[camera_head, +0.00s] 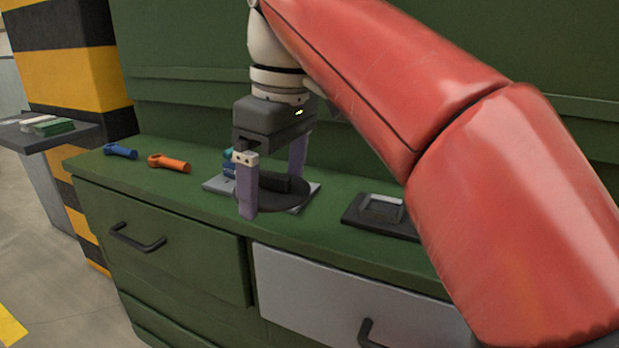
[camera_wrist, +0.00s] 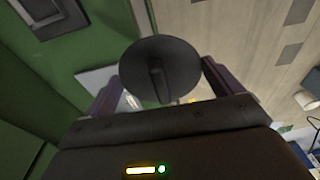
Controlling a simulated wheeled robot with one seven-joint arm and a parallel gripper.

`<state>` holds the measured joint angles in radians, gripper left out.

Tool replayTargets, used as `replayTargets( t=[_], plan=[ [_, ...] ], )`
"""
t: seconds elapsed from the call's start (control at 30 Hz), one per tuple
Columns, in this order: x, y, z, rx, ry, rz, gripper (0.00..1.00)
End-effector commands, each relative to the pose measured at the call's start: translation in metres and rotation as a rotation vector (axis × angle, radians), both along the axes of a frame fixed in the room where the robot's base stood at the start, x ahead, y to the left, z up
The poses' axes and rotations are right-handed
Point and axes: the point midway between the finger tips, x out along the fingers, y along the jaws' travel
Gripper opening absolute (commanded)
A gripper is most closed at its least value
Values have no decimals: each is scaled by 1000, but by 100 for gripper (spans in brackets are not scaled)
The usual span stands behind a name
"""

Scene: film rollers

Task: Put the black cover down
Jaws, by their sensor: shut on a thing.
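The black cover (camera_head: 283,200) is a round dark disc with a raised bar handle. My gripper (camera_head: 272,194) has its two purple fingers on opposite sides of the disc, shut on it at the rim. In the wrist view the cover (camera_wrist: 160,55) lies between the fingers, its handle facing the camera. It is over a light grey plate (camera_head: 214,185) on the green counter (camera_head: 330,215). I cannot tell whether the cover touches the plate.
A teal-blue item (camera_head: 229,168) stands behind the near finger. An orange tool (camera_head: 170,163) and a blue tool (camera_head: 120,151) lie to the left. A black tray (camera_head: 365,214) lies to the right. Counter surface between plate and tray is clear. A green wall stands behind.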

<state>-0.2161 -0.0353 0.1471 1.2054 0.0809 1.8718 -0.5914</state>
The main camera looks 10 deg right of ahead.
Motion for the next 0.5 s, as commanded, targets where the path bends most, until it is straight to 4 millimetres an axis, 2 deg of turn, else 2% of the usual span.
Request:
replayTargets(
  t=[0.03,0.2,0.5],
  plan=[
    [14,-9,1,0,2,-6,68],
    [52,-34,1,0,2,-5,68],
    [104,-69,2,0,0,-4,68]
  ],
)
